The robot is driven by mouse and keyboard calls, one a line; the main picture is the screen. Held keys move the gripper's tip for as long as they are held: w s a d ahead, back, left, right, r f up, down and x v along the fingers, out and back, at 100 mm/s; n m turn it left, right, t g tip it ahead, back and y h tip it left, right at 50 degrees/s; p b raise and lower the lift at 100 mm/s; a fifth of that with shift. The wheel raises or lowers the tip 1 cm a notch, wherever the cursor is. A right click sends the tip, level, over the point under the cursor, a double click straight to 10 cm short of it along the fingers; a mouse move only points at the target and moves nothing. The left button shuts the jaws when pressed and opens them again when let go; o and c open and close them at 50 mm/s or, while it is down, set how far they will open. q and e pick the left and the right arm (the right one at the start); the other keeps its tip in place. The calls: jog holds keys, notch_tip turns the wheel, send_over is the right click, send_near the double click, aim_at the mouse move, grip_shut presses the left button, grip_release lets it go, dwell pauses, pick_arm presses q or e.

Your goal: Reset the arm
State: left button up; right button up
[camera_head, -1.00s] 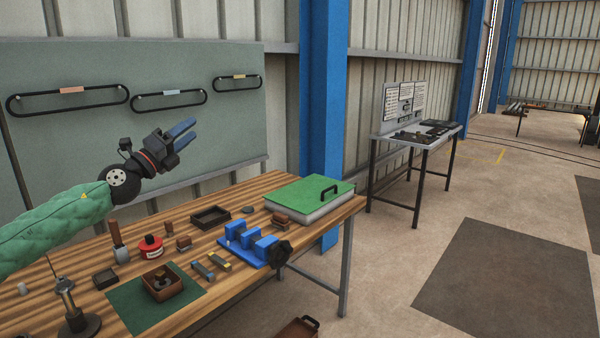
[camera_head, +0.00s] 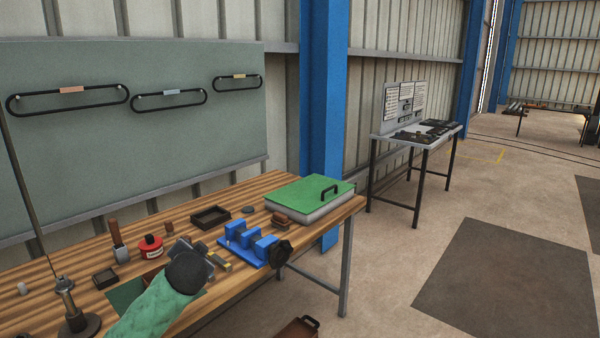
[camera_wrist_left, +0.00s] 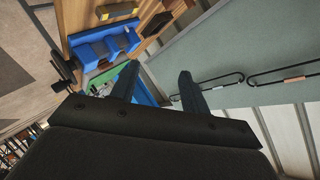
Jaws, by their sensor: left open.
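My left arm, in a green sleeve, comes in from the bottom of the head view and reaches over the workbench (camera_head: 60,297). Its black wrist hides most of the left gripper in that view. The left wrist view shows the left gripper (camera_wrist_left: 158,88) with two dark blue-grey fingers spread apart and nothing between them. The blue screw press (camera_head: 240,243) with its black knob (camera_head: 281,252) stands on the bench just right of my wrist. It also shows at the upper left of the left wrist view (camera_wrist_left: 97,48). My right gripper is not in view.
A green-topped case (camera_head: 309,194) sits at the bench's right end. A red tin (camera_head: 151,247), a brush (camera_head: 118,240) and a dark tray (camera_head: 210,217) stand near the arm. A metal stand (camera_head: 77,315) is at front left. My arm covers much of the green mat (camera_head: 122,295).

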pick_arm(q)
jog(key=s+d+f+n+g+h, duration=0.1)
jog(key=s+d+f+g, duration=0.15)
jog(key=s+f, duration=0.45)
jog(key=s+d+f+g+h, duration=0.2)
jog(key=s+d+f, duration=0.1)
jog(key=f, duration=0.7)
jog(key=s+d+f+n+g, duration=0.1)
jog(key=s+d+f+g, duration=0.1)
jog(key=s+f, duration=0.7)
jog(key=s+d+f+n+g+h, duration=0.1)
jog(key=s+d+f+g, duration=0.1)
jog(key=s+f, duration=0.8)
jog(key=s+d+f+n+g+h, duration=0.1)
jog(key=s+d+f+g, duration=0.2)
jog(key=s+f, duration=0.6)
jog(key=s, duration=0.9)
jog(key=shift+f, duration=0.25)
